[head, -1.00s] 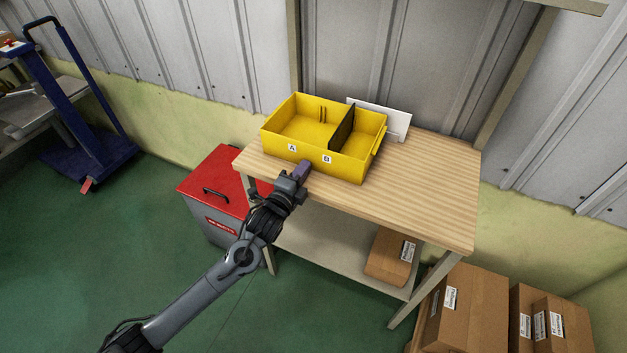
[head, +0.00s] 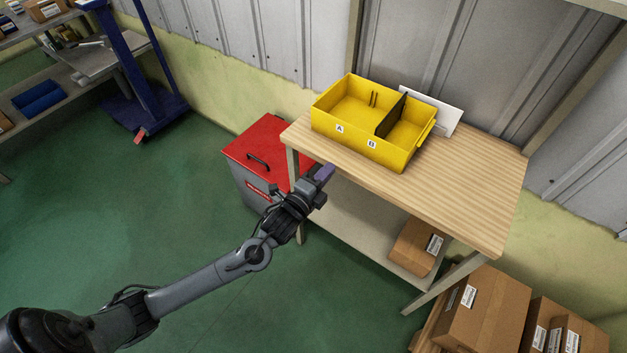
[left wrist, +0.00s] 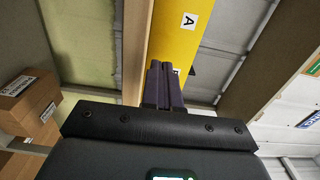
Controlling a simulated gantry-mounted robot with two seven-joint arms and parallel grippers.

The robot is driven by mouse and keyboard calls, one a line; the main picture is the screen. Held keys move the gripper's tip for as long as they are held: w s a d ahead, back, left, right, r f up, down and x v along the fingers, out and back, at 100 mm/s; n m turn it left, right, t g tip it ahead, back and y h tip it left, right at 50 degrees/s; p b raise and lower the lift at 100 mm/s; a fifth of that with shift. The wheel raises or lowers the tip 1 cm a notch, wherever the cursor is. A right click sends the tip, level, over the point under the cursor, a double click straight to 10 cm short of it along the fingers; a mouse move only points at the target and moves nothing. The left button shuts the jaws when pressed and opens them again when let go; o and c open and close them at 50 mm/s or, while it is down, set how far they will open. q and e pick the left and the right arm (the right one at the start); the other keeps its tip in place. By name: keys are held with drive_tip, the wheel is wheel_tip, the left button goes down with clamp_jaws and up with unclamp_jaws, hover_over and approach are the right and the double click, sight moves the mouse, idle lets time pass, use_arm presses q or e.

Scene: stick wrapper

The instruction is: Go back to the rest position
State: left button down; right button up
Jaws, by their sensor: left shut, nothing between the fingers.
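My left gripper (head: 326,172) is shut and empty, just off the front edge of the wooden table (head: 470,190). Its purple-grey fingers lie together in the left wrist view (left wrist: 165,82). The yellow bin (head: 350,138) stands on the table beyond the gripper, apart from it. The bin has compartments A and B with a dark divider (head: 391,115) between them; the floor that shows in them looks empty. The bin's labelled yellow wall (left wrist: 178,35) also shows in the left wrist view. My right gripper is in neither view.
A red-topped cabinet (head: 258,143) stands left of the table, close to my left arm. A carton (head: 416,246) lies on the lower shelf, and more cartons (head: 484,309) stand at the lower right. A blue cart (head: 140,95) stands at the back left. The green floor at left is open.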

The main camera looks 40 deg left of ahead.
use_arm(q)
drive_tip(key=s+d+f+n+g+p, duration=0.2)
drive_tip(key=s+n+g, duration=0.3)
drive_tip(key=s, duration=0.5)
drive_tip(key=s+d+f+n+g+p, duration=0.1)
drive_tip(key=s+d+n+g, duration=0.1)
drive_tip(key=s+n+g, duration=0.6)
drive_tip(key=s+d+f+n+g+p, duration=0.2)
drive_tip(key=s+n, duration=0.1)
drive_tip(key=s, duration=0.9)
wheel_tip(320, 180, up, 38)
drive_tip(key=p, duration=3.8)
drive_tip(key=shift+f+t+h, duration=0.15)
drive_tip(key=shift+t+h, duration=0.15)
